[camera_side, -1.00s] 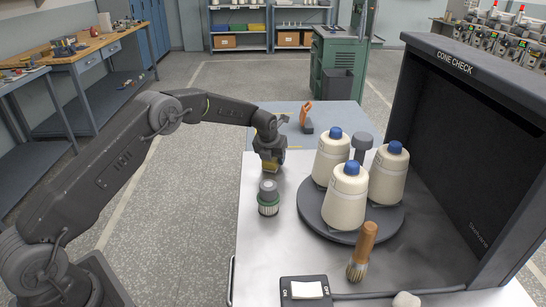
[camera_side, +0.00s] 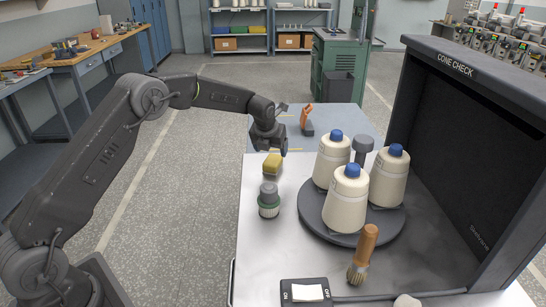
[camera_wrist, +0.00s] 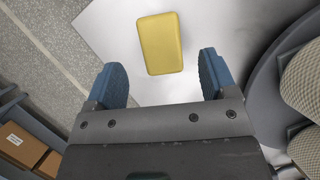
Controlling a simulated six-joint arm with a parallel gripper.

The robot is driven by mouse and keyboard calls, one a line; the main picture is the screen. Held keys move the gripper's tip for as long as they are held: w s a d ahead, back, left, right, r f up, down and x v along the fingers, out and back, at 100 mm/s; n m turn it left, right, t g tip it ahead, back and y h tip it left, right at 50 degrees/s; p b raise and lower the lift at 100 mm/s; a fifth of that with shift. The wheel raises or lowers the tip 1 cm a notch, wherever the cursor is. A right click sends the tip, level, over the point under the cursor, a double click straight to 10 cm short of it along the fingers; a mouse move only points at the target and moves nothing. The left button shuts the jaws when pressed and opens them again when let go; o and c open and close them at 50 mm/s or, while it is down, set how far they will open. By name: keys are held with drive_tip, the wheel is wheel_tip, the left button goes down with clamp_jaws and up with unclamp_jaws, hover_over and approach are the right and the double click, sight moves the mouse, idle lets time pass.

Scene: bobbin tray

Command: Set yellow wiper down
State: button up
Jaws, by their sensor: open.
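My gripper (camera_side: 284,148) is above the table, a little up and to the right of the wiper. In the wrist view my gripper (camera_wrist: 162,78) has its two blue fingers wide apart, with nothing between them.
Several cream cones with blue tips (camera_side: 346,205) stand on a dark turntable (camera_side: 315,222) to the right. A wooden-handled brush (camera_side: 363,252) stands in front.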

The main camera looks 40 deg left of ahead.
drive_tip(key=a+v, duration=0.1)
drive_tip(key=v, duration=0.5)
drive_tip(key=shift+d, duration=0.5)
drive_tip(key=s+d+r+n, duration=0.3)
drive_tip(key=s+r+n, duration=0.4)
drive_tip(key=s+n, duration=0.15)
drive_tip(key=s+d+r+n, duration=0.3)
drive_tip(key=s+r+n, duration=0.45)
drive_tip(key=s, duration=0.25)
drive_tip(key=s+d+f+n+h, duration=0.1)
drive_tip(key=s+d+n, duration=0.1)
drive_tip(key=s+n, duration=0.5)
drive_tip(key=s+d+f+n+t, duration=0.1)
drive_tip(key=s+d+n, duration=0.1)
drive_tip(key=s+n, duration=0.6)
drive_tip(key=s, duration=0.6)
drive_tip(key=shift+s+n+h, duration=0.3)
drive_tip(key=shift+h, duration=0.1)
